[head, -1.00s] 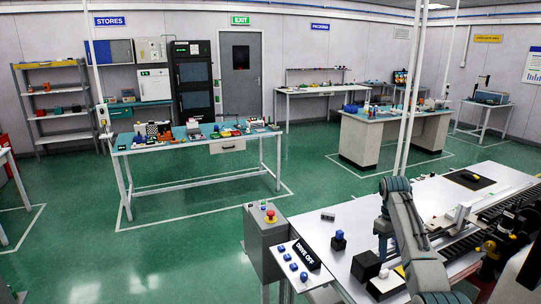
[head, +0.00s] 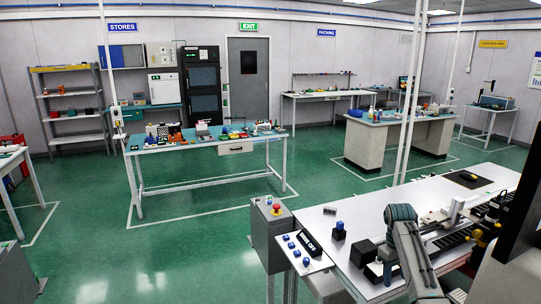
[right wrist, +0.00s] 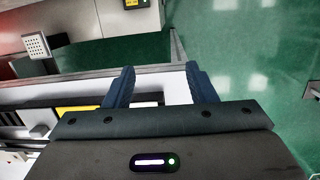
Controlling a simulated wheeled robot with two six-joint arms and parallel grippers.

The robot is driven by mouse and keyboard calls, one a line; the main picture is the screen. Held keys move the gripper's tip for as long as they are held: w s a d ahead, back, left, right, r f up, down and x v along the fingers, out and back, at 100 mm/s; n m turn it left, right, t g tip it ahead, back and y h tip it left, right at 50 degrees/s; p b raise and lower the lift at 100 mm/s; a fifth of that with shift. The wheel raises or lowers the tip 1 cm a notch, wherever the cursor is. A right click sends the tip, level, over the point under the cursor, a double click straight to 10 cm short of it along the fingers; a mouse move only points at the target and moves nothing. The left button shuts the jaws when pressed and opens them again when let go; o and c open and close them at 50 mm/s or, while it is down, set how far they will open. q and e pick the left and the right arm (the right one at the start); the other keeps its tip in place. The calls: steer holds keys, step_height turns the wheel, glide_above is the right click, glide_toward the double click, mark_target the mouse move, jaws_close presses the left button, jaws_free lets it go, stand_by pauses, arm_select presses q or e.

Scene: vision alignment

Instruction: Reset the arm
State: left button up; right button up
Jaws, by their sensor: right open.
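My right arm (head: 411,248) reaches up over the pale workbench at the lower right of the head view, its bent grey-blue joint uppermost. My right gripper is best seen in the right wrist view (right wrist: 159,72). Its two dark blue fingers stand apart with nothing between them. A pale bench edge and green floor lie beyond the fingers. In the head view the fingers are hard to make out against the arm and the bench items. My left gripper is not in view.
The workbench (head: 345,212) carries a dark block with a blue piece on top (head: 338,231), a larger black block (head: 363,253) and a black rail on the right. A control box with a red button (head: 272,215) stands at its left end. Green floor (head: 190,255) is open further left.

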steer(key=s+a+f+m+t, duration=0.1)
steer(key=s+a+f, duration=0.2)
steer(key=s+f, duration=0.65)
steer(key=s+a+f+t, duration=0.2)
steer(key=s+f, duration=0.4)
steer(key=s, duration=0.7)
steer(key=s+a+r+m+t, duration=0.1)
steer(key=s+a+r, duration=0.2)
steer(key=s, duration=0.9)
steer(key=s+a+r+m+t, duration=0.1)
steer(key=s+a+r, duration=0.15)
steer(key=s, duration=0.85)
steer(key=d+f+g+b, duration=0.15)
steer(key=f+b, duration=0.25)
steer(key=f, duration=1.5)
steer(key=d+f+b, duration=0.2)
steer(key=f+b, duration=0.2)
steer(key=f, duration=1.6)
arm_select(q)
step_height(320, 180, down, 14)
steer(key=b, duration=0.6)
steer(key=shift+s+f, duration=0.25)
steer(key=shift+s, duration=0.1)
arm_select(e)
steer(key=s+f, duration=0.9)
steer(key=f, duration=0.3)
steer(key=s+f, duration=1)
steer(key=f, duration=0.2)
steer(key=shift+d+m+g, duration=0.3)
steer(key=shift+d+g, duration=0.15)
